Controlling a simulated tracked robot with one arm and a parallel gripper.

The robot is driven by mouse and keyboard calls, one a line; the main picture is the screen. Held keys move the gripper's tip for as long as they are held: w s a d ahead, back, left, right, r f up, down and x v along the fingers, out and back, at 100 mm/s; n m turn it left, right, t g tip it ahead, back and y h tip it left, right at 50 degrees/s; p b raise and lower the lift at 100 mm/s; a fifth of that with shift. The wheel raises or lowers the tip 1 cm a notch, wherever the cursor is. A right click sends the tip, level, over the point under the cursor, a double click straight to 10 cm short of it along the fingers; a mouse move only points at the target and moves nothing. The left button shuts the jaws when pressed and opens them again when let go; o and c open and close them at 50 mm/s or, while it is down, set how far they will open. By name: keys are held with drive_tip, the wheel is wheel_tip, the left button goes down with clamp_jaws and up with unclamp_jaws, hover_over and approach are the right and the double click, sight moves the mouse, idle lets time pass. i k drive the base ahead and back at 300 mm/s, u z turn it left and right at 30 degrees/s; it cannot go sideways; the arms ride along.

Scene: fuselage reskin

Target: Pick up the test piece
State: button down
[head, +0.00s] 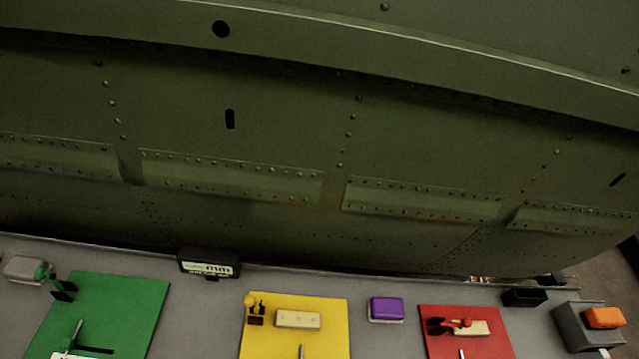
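No object is marked as the test piece, and I cannot tell which one it is. A cream block with small dots on top (298,319) lies on the yellow mat (325,340). Another cream block (470,328) lies on the red mat (435,345), partly behind a red-tipped fixture (450,323). A purple block on a pale base (386,309) sits on the grey bench between these mats. An orange block (604,317) rests on a dark grey box (577,330) at the far right. My gripper is not in view.
The riveted green fuselage panel (290,130) fills the upper picture behind the grey bench (205,320). A green mat (120,305), a pale block (27,270) and a black gauge display (208,263) are at left. A small black tray (524,297) stands at right.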

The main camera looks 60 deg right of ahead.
sight(285, 320)
drive_tip(key=k, duration=1.35)
drive_tip(key=z, duration=0.55)
